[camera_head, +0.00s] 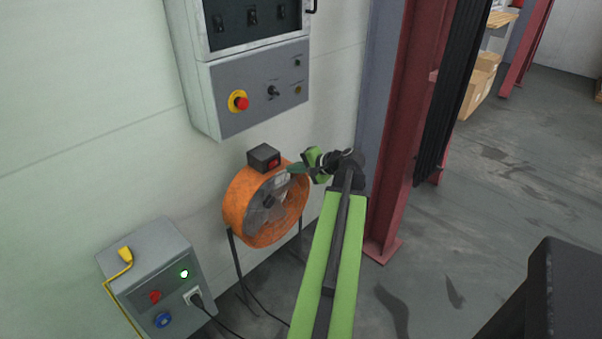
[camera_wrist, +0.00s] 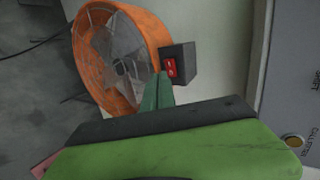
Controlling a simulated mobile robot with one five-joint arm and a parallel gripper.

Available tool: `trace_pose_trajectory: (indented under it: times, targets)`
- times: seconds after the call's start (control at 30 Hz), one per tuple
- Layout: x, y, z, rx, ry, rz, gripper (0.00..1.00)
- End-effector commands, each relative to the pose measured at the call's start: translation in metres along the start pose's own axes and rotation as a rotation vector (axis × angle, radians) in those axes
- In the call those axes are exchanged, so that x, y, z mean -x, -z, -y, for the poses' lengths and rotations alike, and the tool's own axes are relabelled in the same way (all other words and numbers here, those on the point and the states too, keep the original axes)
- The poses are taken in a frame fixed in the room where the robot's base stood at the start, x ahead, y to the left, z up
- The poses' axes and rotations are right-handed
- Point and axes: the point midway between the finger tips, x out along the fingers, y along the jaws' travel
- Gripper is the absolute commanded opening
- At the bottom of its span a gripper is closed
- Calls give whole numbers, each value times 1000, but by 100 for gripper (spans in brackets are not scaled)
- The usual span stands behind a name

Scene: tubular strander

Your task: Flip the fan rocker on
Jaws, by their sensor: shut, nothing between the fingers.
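An orange drum fan (camera_head: 240,205) stands by the wall, with a dark switch box (camera_head: 262,157) on its top. A red rocker (camera_head: 274,163) sits on the front face of that box. In the wrist view the fan (camera_wrist: 152,40) lies at upper left, and the red rocker (camera_wrist: 171,67) shows pale marks on the dark box (camera_wrist: 186,62). My gripper (camera_head: 292,169) is shut and empty, its green fingertips just right of the box. In the wrist view my fingertips (camera_wrist: 158,88) are just below the rocker; I cannot tell whether they touch it.
A grey control panel with a red emergency button (camera_head: 241,102) hangs above the fan. A grey socket box (camera_head: 150,262) with a lit green lamp and plugged cable stands at lower left. A red steel column (camera_head: 405,130) rises right of my arm. Open floor lies further right.

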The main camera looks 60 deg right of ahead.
Motion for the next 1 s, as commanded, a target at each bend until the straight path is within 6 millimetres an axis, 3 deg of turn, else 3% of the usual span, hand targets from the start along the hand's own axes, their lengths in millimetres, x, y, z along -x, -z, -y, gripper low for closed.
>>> trace_pose_trajectory:
  times: [0.03,0.13,0.4,0.83,1.0]
  targets:
    - [-15,0,-5,2,0,3,0]
    - [-36,0,-4,2,0,2,0]
    - [-63,0,19,0,0,1,0]
    - [-66,0,20,-1,0,-2,0]
    - [-56,13,14,-43,-2,-75,0]
